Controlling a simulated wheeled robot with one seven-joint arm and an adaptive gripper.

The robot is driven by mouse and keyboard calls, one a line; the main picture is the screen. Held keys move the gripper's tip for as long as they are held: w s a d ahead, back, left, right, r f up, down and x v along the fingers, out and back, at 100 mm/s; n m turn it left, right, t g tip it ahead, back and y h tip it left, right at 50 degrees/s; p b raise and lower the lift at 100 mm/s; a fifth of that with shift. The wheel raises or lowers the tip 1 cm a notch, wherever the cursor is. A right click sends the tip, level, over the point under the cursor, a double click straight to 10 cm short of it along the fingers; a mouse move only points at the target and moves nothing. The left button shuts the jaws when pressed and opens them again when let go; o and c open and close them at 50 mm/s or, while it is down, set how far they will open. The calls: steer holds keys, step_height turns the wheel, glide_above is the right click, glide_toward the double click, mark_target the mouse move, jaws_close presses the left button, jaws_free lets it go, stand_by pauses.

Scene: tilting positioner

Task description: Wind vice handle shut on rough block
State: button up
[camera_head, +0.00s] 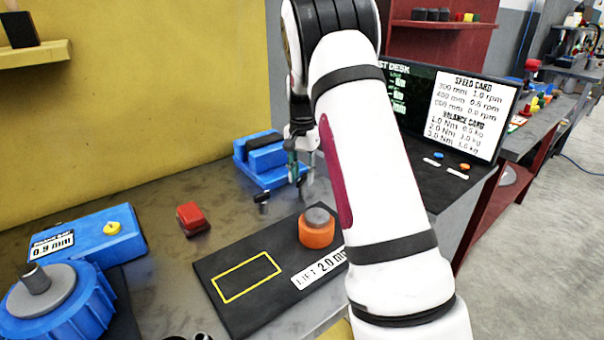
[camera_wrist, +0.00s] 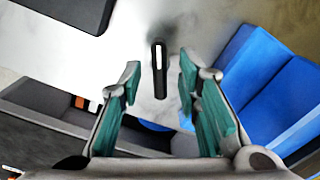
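The blue vice (camera_head: 265,162) stands on the grey bench, with a dark block between its jaws (camera_head: 262,140); I cannot tell whether both jaws touch it. A short dark handle (camera_head: 262,199) stands in front of the vice. In the wrist view the vice's blue body (camera_wrist: 270,85) fills the right side. A slim dark upright piece with a pale stripe, seemingly the handle (camera_wrist: 159,72), appears between my green-padded fingertips. My gripper (camera_wrist: 158,80) is open and empty, its fingers apart from that piece. In the head view my gripper (camera_head: 303,182) hangs right of the handle, partly hidden by my arm.
A red block (camera_head: 193,218) lies left of the handle. A dark board (camera_head: 217,272) with a yellow outline carries an orange-based knob (camera_head: 317,230). A blue box (camera_head: 85,245) and blue dial (camera_head: 80,308) stand at left. A monitor (camera_head: 455,110) stands at right.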

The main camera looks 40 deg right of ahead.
mark_target(302, 176)
step_height(302, 176, up, 12)
stand_by(0.5)
steer(key=shift+o, duration=0.5)
